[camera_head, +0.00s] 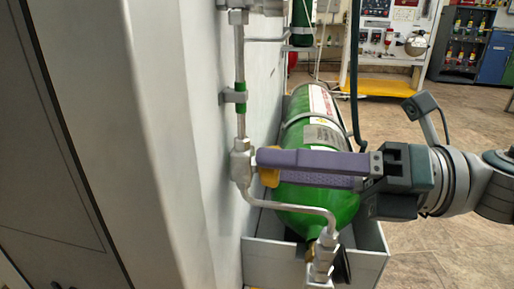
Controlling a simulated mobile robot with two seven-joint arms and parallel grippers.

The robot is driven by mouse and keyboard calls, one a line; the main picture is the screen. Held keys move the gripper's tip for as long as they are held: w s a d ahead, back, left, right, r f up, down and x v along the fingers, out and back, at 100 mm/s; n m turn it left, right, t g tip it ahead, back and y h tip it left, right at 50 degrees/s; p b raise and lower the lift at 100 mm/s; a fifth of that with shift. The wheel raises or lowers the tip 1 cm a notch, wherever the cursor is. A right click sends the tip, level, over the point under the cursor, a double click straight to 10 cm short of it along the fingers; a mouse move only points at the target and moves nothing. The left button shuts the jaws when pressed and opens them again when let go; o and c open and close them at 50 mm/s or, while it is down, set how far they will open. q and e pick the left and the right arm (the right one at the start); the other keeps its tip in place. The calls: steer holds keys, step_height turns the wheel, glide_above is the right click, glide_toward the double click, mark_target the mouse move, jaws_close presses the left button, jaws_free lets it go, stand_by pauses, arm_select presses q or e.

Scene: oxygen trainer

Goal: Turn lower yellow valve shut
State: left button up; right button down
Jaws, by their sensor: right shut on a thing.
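The lower yellow valve (268,177) sits on the silver pipe fitting (241,162) at the side of the grey panel. Only part of its yellow handle shows; the rest is hidden by my fingers. My right gripper (266,168) comes in from the right with its purple fingers level. Its fingertips are at the valve, one above and one below, and are shut on the yellow handle. My left gripper is not in view.
A green cylinder (312,200) lies in a grey tray (372,262) just behind and below my right gripper. A bent silver pipe (290,207) runs below the fingers to a brass-and-silver fitting (322,256). Open floor (440,255) lies to the right.

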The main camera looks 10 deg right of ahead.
stand_by(0.3)
steer(key=shift+c, duration=1.8)
jaws_free()
steer(key=v, duration=1)
steer(key=shift+p, duration=0.3)
steer(key=shift+r, duration=0.1)
